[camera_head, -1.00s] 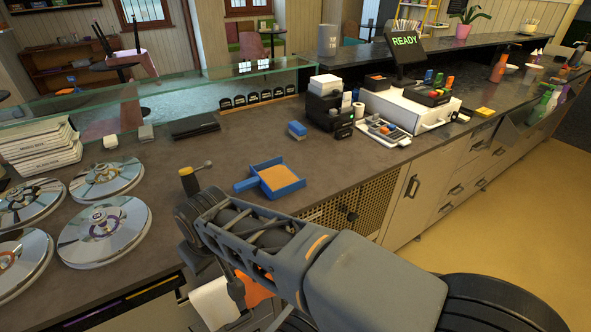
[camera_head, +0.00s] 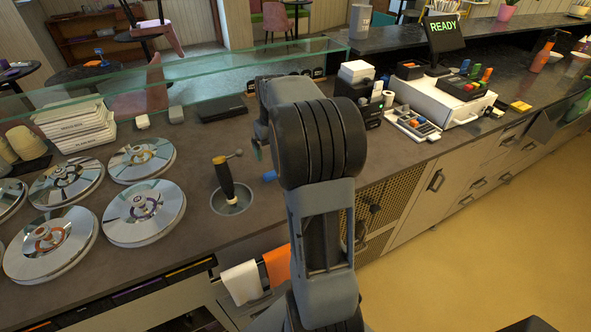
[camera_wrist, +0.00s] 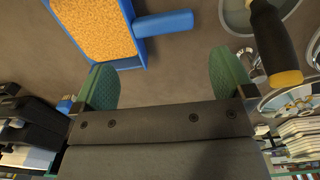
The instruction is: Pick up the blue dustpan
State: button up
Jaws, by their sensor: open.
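The blue dustpan (camera_wrist: 137,30) lies on the counter in the wrist view, at the upper left, with an orange-brown grainy surface inside its blue rim. Its blue handle (camera_wrist: 163,22) points right. My gripper (camera_wrist: 161,80) is open and empty, its two green fingers apart with bare counter between them. The handle lies beyond the fingertips, apart from them. In the head view my arm hides most of the dustpan; only the blue handle end (camera_head: 269,176) shows. My gripper is mostly hidden there behind the arm.
A dark-handled tool (camera_head: 224,177) stands in a round metal well (camera_head: 233,201), close left of the dustpan; its handle (camera_wrist: 272,40) is near the right finger. Several shiny round lids (camera_head: 144,212) lie further left. A black caddy (camera_head: 357,92) and a glass guard (camera_head: 200,75) stand behind.

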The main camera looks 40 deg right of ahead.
jog(key=shift+f+p, duration=0.7)
jog(key=shift+f, duration=4.05)
jog(key=c, duration=0.7)
jog(key=shift+c, duration=0.3)
jog(key=shift+r, duration=0.1)
